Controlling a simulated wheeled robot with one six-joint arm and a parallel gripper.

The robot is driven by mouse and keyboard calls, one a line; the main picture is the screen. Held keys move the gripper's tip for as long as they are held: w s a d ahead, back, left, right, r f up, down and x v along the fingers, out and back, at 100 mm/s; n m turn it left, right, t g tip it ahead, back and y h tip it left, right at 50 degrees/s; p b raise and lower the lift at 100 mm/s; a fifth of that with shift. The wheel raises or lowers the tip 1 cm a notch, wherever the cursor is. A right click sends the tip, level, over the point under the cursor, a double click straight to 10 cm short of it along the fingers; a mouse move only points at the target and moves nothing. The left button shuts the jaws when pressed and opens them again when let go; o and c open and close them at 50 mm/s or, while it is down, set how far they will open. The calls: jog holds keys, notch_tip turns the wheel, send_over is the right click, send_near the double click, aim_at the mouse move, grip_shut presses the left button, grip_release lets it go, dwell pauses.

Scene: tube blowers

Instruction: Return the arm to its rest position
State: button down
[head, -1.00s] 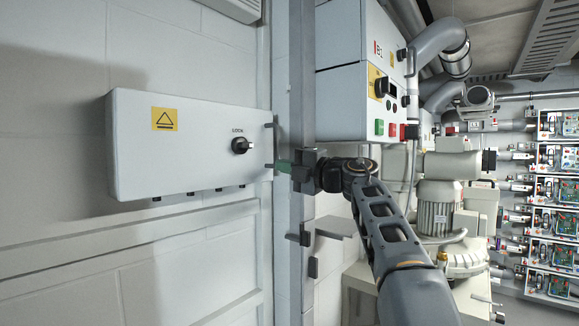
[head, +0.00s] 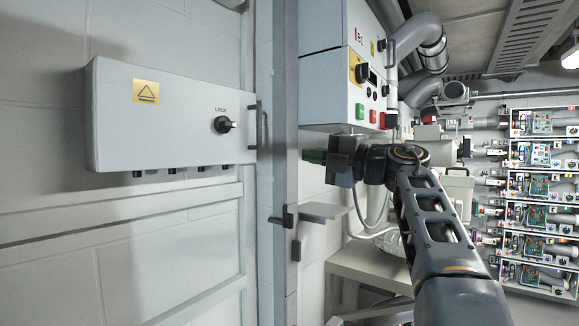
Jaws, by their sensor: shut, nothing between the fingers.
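My gripper (head: 314,156) is at the middle of the head view, at the end of my raised arm. A light grey lock box (head: 165,145) with a yellow warning label, a black LOCK knob (head: 224,125) and a side handle (head: 261,125) is to the left. A clear gap separates the gripper from the handle.
A control cabinet (head: 328,95) with buttons and a black knob is just above my gripper. A small grey ledge (head: 322,211) juts out below it. A bench (head: 372,266) is at lower right. Racks of circuit boards (head: 540,155) fill the far right.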

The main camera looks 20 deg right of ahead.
jog(key=w+d+m+t+h, duration=0.5)
jog(key=d+m+t+h, duration=0.4)
jog(key=d+m+h, duration=0.3)
jog(key=s+d+f+m+g+h, duration=0.1)
jog(key=d+f+m+g+h, duration=0.1)
jog(key=f+m+g+h, duration=0.4)
jog(key=s+d+f+m+g+h, duration=0.1)
jog(key=d+f+m+h, duration=0.25)
jog(key=f+m, duration=0.65)
jog(key=s+a+f+m+g+y, duration=0.1)
jog(key=s+a+f+g, duration=0.25)
jog(key=f, duration=0.55)
jog(key=s+a+f+m+g+y, duration=0.1)
jog(key=s+a+f+g+y, duration=0.2)
jog(key=f, duration=0.6)
jog(key=s+a+f+n+g+y, duration=0.1)
jog(key=s+a+f+g+y, duration=0.2)
jog(key=s+a+f, duration=0.9)
jog(key=shift+s+a+f+g+y, duration=0.3)
jog(key=shift+s+a+g, duration=0.45)
jog(key=shift+s+a, duration=0.8)
